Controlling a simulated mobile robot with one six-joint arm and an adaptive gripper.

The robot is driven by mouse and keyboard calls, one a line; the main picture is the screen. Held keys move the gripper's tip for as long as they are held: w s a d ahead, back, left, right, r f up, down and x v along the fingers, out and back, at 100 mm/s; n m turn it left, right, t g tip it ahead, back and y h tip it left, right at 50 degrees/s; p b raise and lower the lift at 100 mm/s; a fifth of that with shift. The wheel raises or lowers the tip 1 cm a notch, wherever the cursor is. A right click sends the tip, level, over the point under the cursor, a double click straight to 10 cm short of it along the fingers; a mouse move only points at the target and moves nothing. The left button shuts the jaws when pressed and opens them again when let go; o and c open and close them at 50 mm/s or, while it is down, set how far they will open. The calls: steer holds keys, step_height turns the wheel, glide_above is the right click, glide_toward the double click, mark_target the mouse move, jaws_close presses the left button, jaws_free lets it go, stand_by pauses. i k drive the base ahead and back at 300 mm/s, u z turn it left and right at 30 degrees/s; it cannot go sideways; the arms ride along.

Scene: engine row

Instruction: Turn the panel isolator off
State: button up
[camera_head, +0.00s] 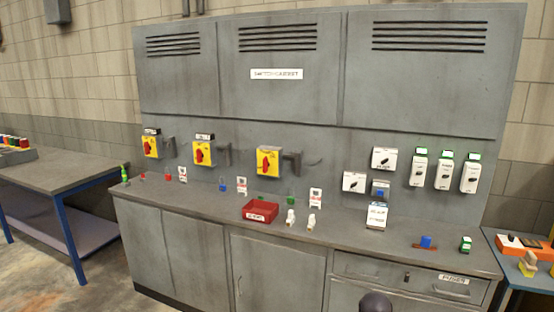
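Three yellow isolator boxes with red rotary handles are mounted in a row on the grey cabinet front. They are the left isolator (151,146), the middle isolator (203,153) and the right isolator (268,161). Small labels sit above the left and middle ones, too small to read, so I cannot tell which is the panel isolator. Each has a grey bracket-like part at its right side. The exact handle angles are hard to tell. My gripper is not in view; a dark rounded shape at the bottom edge may be part of my arm.
A red tray (260,211), small padlocks, tags and white fittings (291,217) lie on the grey counter (180,197). White switch boxes (418,170) are on the right of the panel. Tables stand at left (60,172) and right (510,275). Floor shows at lower left.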

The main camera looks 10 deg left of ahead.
mark_target(265, 164)
steer(key=i, duration=1.35)
steer(key=u, duration=0.65)
